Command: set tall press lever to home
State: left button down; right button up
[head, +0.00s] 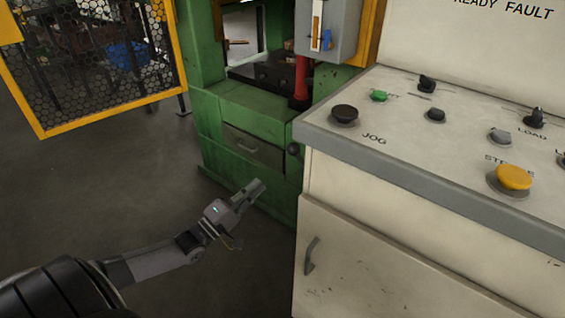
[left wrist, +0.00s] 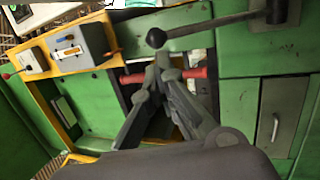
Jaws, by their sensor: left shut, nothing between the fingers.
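In the left wrist view the same kind of ball knob (left wrist: 156,38) ends a dark lever rod (left wrist: 215,22) that runs right to a dark mount on the green body. My left gripper (head: 257,187) is shut and empty, low in front of the press, left of and below the knob. In the left wrist view its fingertips (left wrist: 163,60) appear just below the knob; I cannot tell if they touch. My right gripper is not in view.
The cream console (head: 400,185) with buttons and knobs fills the right and hides part of the press. A red cylinder (head: 301,78) stands on the press. A yellow-framed mesh guard (head: 90,65) is at the upper left. The floor (head: 110,180) left of my gripper is clear.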

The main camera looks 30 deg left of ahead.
pick_arm(q)
jog(key=b+x, duration=0.1)
jog(key=x, duration=1)
jog(key=shift+b, duration=0.3)
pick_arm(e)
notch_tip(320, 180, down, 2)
pick_arm(q)
jog(key=shift+w, duration=0.15)
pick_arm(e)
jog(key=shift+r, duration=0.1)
